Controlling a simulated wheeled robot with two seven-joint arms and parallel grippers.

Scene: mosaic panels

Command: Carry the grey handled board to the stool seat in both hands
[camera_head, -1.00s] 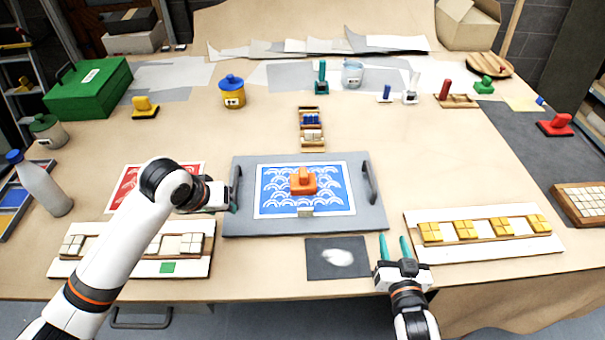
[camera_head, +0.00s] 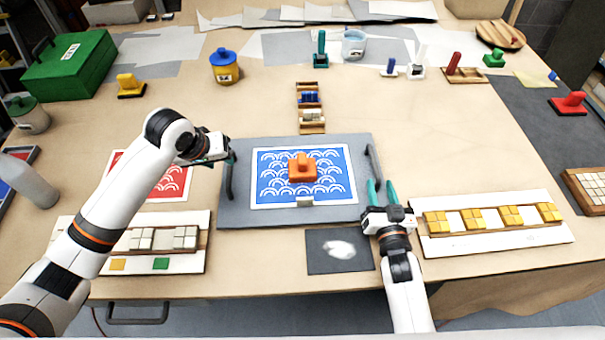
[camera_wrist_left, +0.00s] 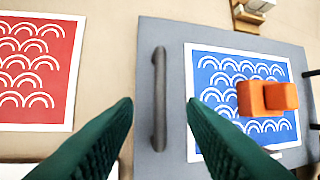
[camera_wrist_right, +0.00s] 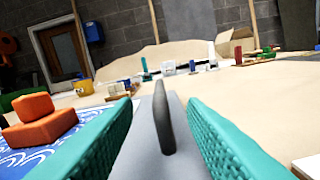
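The grey handled board (camera_head: 235,208) lies flat on the table, with a dark upright handle at each side. A blue-and-white patterned sheet (camera_head: 334,190) lies on it, with an orange block with a knob (camera_head: 302,172) on top. My left gripper (camera_head: 230,157) is open above the left handle (camera_wrist_left: 159,65), which shows between its fingers in the left wrist view. My right gripper (camera_head: 381,184) is open at the near end of the right handle (camera_wrist_right: 161,120), which stands between its fingers in the right wrist view. Neither gripper visibly touches a handle. No stool is in view.
A red patterned sheet (camera_head: 175,184) and a tile tray (camera_head: 190,257) lie to the left. A rack with yellow tiles (camera_head: 470,244) lies to the right. A dark card (camera_head: 320,262) lies in front of the board. A small wooden tray (camera_head: 311,128) stands just behind it.

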